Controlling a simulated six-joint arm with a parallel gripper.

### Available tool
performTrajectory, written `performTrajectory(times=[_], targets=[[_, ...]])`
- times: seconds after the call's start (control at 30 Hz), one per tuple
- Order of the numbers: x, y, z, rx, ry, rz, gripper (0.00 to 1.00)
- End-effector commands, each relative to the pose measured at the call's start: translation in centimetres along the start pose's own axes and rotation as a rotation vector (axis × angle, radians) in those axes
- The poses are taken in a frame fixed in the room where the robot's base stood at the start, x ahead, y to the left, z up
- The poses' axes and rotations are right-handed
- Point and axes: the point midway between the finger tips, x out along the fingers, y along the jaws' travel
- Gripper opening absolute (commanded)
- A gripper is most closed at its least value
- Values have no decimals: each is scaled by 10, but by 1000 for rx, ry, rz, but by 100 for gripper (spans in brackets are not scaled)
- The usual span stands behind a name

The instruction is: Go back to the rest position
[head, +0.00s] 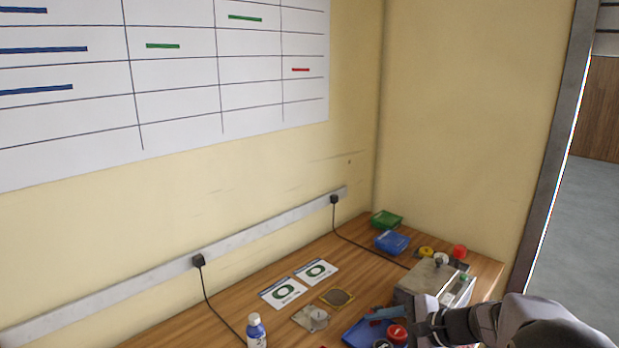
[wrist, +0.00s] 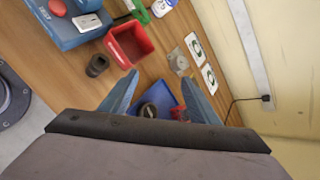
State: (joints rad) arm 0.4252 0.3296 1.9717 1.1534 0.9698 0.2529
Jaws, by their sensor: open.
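My gripper (wrist: 159,79) is open in the wrist view, its two blue fingers spread apart with nothing held between them. A blue tray (wrist: 160,92) shows beyond and between the fingers, with a dark ring (wrist: 148,109) in it. In the head view my gripper (head: 385,313) is at the lower right, over or beside the blue tray (head: 358,333); the height between them is hard to judge. A red round part (head: 397,332) shows close by the gripper. My gripper and arm hide part of the tray area.
A grey metal box (head: 435,277) stands right of the tray. A white bottle (head: 256,333), a metal fixture (head: 311,317) and two cards (head: 283,292) are left. Green (head: 386,219) and blue (head: 391,242) bins stand behind. A red bin (wrist: 122,43) shows in the wrist view.

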Motion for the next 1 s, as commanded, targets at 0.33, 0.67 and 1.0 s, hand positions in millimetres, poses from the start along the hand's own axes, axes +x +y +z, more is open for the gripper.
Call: performTrajectory(times=[0.33,0.67,1.0], targets=[[-18,156,42,-747,45,590,55],[-57,244,31,-1255,42,924,55],[-64,254,27,-1348,37,974,55]])
